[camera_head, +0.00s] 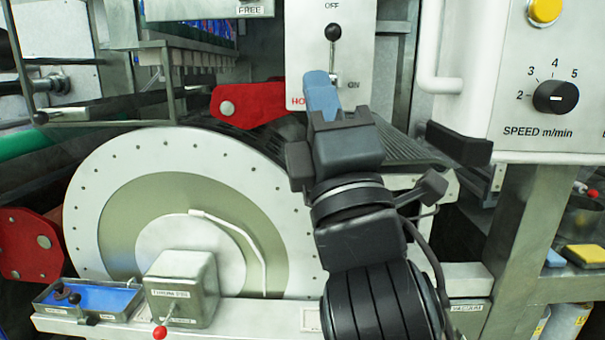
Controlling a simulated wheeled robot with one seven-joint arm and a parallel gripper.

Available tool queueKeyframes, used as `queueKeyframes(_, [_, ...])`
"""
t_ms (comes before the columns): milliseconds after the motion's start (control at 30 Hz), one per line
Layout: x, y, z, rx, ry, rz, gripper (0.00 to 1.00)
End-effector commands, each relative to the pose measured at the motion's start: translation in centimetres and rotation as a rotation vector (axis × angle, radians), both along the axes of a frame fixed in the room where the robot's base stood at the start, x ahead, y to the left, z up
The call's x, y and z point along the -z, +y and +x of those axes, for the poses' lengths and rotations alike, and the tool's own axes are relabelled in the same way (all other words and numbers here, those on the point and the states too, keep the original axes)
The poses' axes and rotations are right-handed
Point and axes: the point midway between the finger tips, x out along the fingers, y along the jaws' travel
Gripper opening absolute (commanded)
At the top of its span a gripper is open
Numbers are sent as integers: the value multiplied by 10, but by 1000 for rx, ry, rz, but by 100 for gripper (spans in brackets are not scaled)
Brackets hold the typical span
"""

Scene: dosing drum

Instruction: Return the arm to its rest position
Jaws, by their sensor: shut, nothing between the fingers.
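My arm reaches up from the bottom middle in the head view. My gripper (318,84), with blue-grey fingers, is shut and empty. Its tip appears just below and in front of the toggle switch (333,36) on a light panel (302,58). The switch has a black ball knob, with OFF marked above and ON below, and its knob is at the upper end. Whether the fingers touch the panel cannot be told. My gripper hides part of the panel's lower lettering.
A large round drum face (110,190) stands left of my arm. Red brackets (248,103) and a grey box (181,289) with a red-tipped lever are near it. At the right are a speed panel (510,75) with a black dial (556,97) and a white handle (427,55).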

Motion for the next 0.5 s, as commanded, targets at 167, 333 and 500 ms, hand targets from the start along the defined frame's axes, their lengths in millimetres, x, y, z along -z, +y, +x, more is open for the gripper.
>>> queueKeyframes(167, [32,-10,-3,-35,53,23,0])
queueKeyframes(333, [70,-23,-10,-83,124,65,0])
queueKeyframes(500, [125,-44,-27,-149,234,140,0])
